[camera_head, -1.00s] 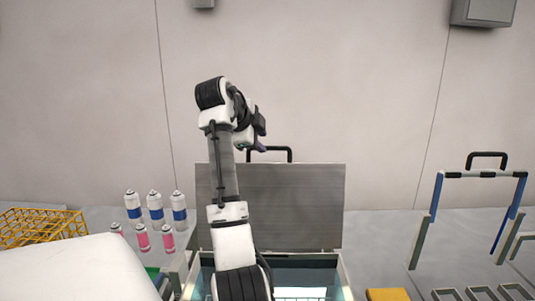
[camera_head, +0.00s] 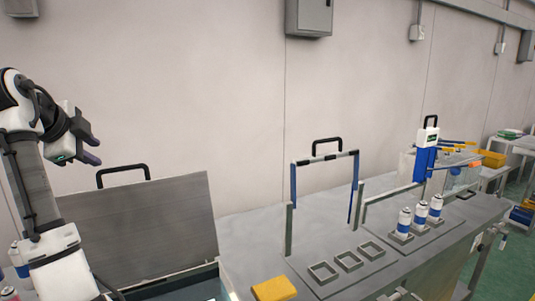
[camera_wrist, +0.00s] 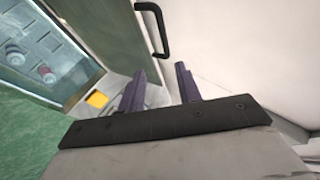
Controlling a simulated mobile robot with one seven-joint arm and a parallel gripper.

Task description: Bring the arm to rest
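My gripper (camera_head: 91,148) is raised at the left of the head view, above and in front of the grey open lid (camera_head: 140,225) of a box. Its two dark fingers stand apart with nothing between them. In the wrist view the fingers (camera_wrist: 160,85) are also apart and empty. The lid's black handle (camera_wrist: 153,27) shows beyond them. My arm is folded upward and touches nothing that I can see.
A yellow block (camera_head: 273,289) lies on the bench beside the box. Several white-and-blue cans (camera_head: 404,222) sit in holders near a blue device (camera_head: 425,160).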

